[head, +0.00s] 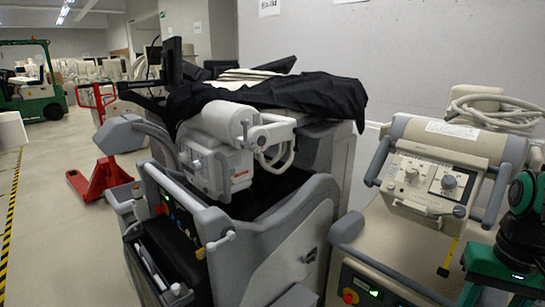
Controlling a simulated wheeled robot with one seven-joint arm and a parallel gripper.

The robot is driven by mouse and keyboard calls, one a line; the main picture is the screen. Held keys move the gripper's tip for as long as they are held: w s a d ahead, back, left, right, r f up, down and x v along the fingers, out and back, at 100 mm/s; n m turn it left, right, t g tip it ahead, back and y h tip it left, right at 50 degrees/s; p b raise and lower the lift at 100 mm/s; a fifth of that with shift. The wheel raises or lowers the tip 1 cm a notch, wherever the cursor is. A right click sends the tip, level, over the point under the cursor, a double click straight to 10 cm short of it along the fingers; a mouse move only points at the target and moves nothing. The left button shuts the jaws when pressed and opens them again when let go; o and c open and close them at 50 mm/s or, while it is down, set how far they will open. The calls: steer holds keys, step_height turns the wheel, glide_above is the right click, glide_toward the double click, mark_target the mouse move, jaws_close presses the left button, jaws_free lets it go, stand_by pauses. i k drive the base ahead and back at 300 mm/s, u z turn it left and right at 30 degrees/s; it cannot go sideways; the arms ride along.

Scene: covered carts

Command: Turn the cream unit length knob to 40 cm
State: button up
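The cream unit (440,135) stands at the right, with a cream cylindrical housing on top and a tilted control panel (430,178) facing me. The panel has two round knobs, a left knob (411,173) and a right knob (449,182) on a darker plate. The lettering is too small to read, so I cannot tell which is the length knob or where either knob points. My green and black arm shows at the right edge, beside the cream unit. My gripper is not in view.
A grey-and-white unit (270,225) with its own control head (213,165) and a black cover (300,97) stands left of the cream unit. Grey handles (378,160) flank the cream panel. A red pallet jack (100,180) stands at left. The left floor is mostly clear.

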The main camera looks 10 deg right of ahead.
mark_target(448, 182)
steer(key=z, duration=0.2)
steer(key=k, duration=0.45)
steer(key=z, duration=0.55)
steer(key=k, duration=0.85)
steer(key=z, duration=0.6)
steer(key=i, duration=1.3)
steer(key=u, duration=0.6)
